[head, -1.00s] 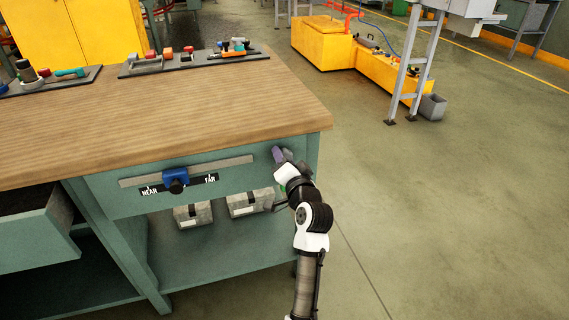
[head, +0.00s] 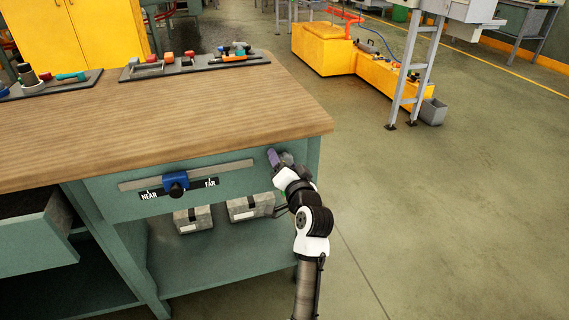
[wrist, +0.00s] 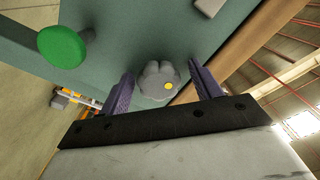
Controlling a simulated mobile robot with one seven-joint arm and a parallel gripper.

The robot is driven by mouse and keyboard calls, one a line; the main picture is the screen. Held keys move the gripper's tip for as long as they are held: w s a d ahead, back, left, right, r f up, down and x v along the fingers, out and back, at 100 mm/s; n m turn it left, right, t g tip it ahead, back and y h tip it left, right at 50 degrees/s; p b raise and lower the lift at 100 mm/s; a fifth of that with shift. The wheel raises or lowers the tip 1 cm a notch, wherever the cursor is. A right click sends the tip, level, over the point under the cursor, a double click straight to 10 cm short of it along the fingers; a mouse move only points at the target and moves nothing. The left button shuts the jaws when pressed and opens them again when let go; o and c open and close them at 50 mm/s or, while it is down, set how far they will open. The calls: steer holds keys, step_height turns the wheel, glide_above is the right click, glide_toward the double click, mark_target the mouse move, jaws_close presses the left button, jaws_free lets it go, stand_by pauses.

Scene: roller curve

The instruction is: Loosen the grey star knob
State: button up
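The grey star knob (wrist: 155,82) is on the teal bench front in the wrist view, with a yellow dot on its rim. My gripper (wrist: 161,70) is open, its two purple fingers on either side of the knob. A gap shows between the knob and each finger, so I see no contact. In the head view, my gripper (head: 275,158) is at the right end of the bench front, below the wooden top. I cannot make out the knob clearly there.
A round green knob (wrist: 62,46) stands out near the grey one. A blue slider (head: 175,183) sits on a rail marked NEAR and FAR, nearer NEAR. Grey boxes (head: 250,207) are on the shelf below. Open floor lies to the right.

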steer(key=v, duration=0.7)
steer(key=shift+s, duration=0.25)
steer(key=shift+d+r, duration=0.1)
